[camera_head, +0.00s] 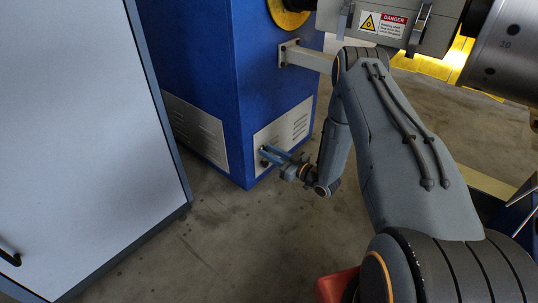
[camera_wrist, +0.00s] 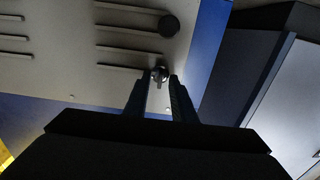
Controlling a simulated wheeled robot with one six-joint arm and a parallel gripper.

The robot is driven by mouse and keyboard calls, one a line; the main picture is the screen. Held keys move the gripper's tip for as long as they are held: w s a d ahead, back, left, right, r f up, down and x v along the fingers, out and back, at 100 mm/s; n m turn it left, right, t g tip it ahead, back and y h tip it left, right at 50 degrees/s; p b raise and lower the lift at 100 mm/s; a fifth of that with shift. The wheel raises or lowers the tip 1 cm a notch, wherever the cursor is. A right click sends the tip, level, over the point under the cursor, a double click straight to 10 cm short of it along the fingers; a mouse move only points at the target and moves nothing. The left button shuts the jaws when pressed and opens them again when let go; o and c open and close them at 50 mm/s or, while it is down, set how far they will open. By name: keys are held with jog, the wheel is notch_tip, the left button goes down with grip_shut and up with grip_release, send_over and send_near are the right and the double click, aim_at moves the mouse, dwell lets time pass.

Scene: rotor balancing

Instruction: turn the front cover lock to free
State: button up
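The front cover (camera_head: 287,133) is a pale louvred panel low on the blue machine. It fills the upper left of the wrist view (camera_wrist: 70,65). A small dark round lock with a small lighter piece at its lower side (camera_wrist: 160,74) sits near the cover's edge in the wrist view. My gripper (camera_wrist: 160,80) has its two fingers apart, one on each side of the lock. I cannot tell whether either finger touches it. In the head view my gripper (camera_head: 265,156) is at the cover, and the lock is not clear there.
A larger dark round part (camera_wrist: 168,26) is on the cover beside the louvres. The blue machine body (camera_head: 268,75) rises above. A light grey cabinet (camera_head: 80,130) stands at the left. Bare concrete floor (camera_head: 230,245) lies between them. A grey danger-labelled housing (camera_head: 385,25) is above my arm.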

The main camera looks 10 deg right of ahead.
jog(key=shift+w+a, duration=0.1)
grip_shut()
dwell(0.3)
jog(key=m+p, duration=0.2)
jog(key=m, duration=0.7)
jog(key=m+p, duration=0.3)
jog(key=m, duration=0.5)
jog(key=shift+f+m, duration=0.2)
jog(key=shift+m, duration=0.2)
dwell(0.3)
